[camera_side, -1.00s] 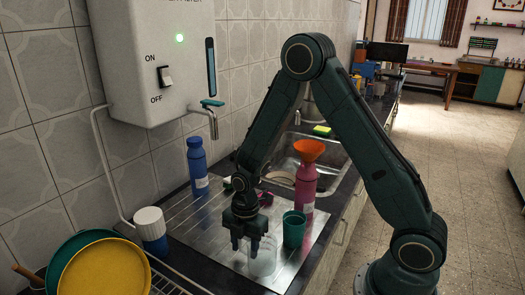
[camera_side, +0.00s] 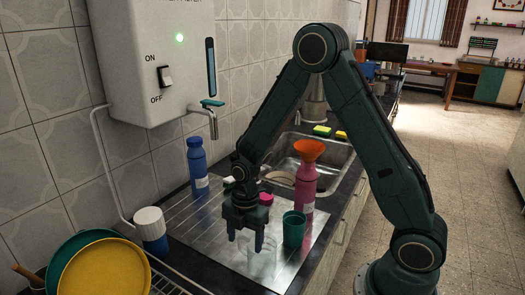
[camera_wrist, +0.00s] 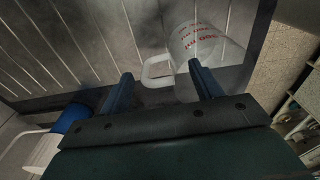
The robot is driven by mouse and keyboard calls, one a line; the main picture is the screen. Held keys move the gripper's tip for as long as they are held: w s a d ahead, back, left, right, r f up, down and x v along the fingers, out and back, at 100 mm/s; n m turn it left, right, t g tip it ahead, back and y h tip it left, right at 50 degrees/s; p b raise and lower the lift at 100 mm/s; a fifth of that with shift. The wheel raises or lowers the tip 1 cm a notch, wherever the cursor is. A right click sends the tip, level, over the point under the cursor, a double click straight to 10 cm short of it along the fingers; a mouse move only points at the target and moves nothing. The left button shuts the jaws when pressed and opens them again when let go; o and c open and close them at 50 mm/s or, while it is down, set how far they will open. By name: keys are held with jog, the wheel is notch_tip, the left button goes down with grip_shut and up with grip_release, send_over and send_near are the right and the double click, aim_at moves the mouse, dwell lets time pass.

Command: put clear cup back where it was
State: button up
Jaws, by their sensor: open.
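The clear cup (camera_side: 262,266) stands on the steel drainboard (camera_side: 195,222), left of and in front of a green tumbler (camera_side: 294,229). It is faint against the metal in the side view. In the wrist view the clear cup (camera_wrist: 207,48) shows red markings and a handle. My gripper (camera_side: 246,240) is open, its fingers pointing down just above and at the cup. In the wrist view my gripper (camera_wrist: 163,86) has the handle between its fingers in the picture, and the right finger overlaps the cup body. I cannot tell whether a finger touches it.
A magenta bottle with an orange funnel (camera_side: 308,152) stands behind the green tumbler. A blue bottle (camera_side: 197,165) and a white-lidded blue jar (camera_side: 152,232) stand along the wall. A yellow plate (camera_side: 105,270) is at front left. The sink (camera_side: 328,150) lies behind.

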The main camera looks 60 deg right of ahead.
notch_tip(320, 180, up, 9)
jog(key=shift+d+r, duration=0.2)
jog(key=shift+d, duration=0.15)
dwell(0.7)
jog(key=s+r+m+t, duration=0.5)
jog(key=s+r+m, duration=1.1)
jog(key=s+m, duration=0.2)
jog(key=shift+s+a+r+t+h, duration=0.3)
jog(key=shift+s+a+h, duration=0.1)
jog(key=shift+s, duration=0.3)
